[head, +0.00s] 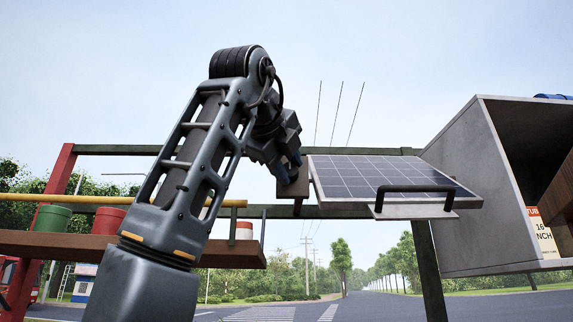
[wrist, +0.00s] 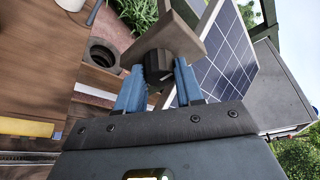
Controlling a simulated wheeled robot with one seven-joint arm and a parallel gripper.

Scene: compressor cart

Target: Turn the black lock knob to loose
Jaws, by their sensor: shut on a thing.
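The black lock knob (wrist: 157,68) sits between the two blue fingers of my gripper (wrist: 160,78) in the wrist view. The fingers are shut on it, one on each side. In the head view, my gripper (head: 277,163) reaches down to the brown block (head: 296,182) at the left edge of the solar panel (head: 385,180). The knob is hidden there, and I cannot tell which way it is turned.
The panel has a black handle (head: 415,189) at its front. A grey open box (head: 470,190) stands at the right. A wooden shelf (head: 60,245) at the left holds a green pot (head: 52,218) and a red pot (head: 108,220). A dark green rail (head: 120,149) runs behind.

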